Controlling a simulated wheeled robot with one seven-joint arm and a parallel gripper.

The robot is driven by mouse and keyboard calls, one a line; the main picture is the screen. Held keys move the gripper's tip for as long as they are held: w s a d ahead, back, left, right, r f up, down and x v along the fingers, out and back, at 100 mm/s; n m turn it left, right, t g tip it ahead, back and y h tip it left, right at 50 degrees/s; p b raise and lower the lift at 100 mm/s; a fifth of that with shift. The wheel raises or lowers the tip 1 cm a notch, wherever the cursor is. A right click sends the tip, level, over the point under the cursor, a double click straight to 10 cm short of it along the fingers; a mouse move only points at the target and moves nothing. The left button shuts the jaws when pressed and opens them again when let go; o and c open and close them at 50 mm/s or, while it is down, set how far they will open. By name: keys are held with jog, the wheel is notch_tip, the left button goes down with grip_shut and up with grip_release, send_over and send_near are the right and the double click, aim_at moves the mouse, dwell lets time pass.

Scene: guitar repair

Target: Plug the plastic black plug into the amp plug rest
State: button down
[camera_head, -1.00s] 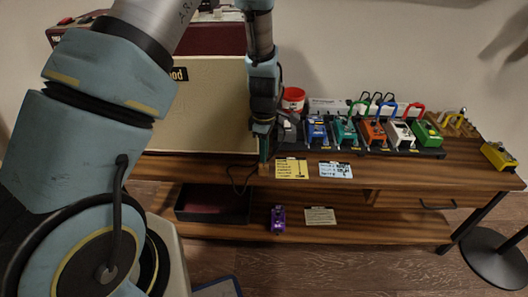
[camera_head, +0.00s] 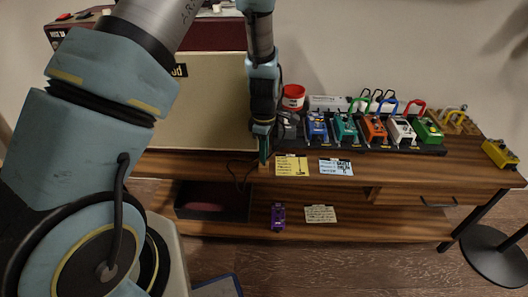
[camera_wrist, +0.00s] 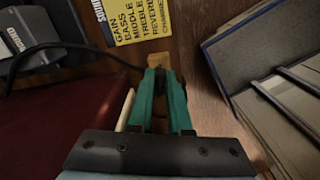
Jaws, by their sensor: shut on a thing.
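My gripper (camera_head: 263,161) points down at the front edge of the bench, just right of the big cream-fronted amp (camera_head: 200,110). In the wrist view its two teal fingers (camera_wrist: 162,76) are close together. A thin black cable (camera_wrist: 95,48) runs from the left to the fingertips, so they appear shut on the black plug, which is mostly hidden between them. A small light wooden block (camera_wrist: 187,61) lies right at the fingertips and may be the plug rest. I cannot tell whether the plug touches it or is in it. The cable (camera_head: 238,178) hangs in front of the bench.
A yellow note (camera_head: 291,167) and a blue note (camera_head: 336,167) are right of my gripper. Several coloured pedals stand on a black board (camera_head: 430,150) behind them. A dark open box (camera_head: 212,213) and a purple pedal (camera_head: 278,216) are on the lower shelf.

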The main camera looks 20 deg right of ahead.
jog(key=shift+f, duration=0.45)
jog(key=shift+c, duration=1.8)
grip_release()
jog(key=shift+r, duration=0.15)
jog(key=shift+r+p, duration=3.3)
jog(key=shift+r, duration=0.65)
jog(key=shift+f, duration=0.1)
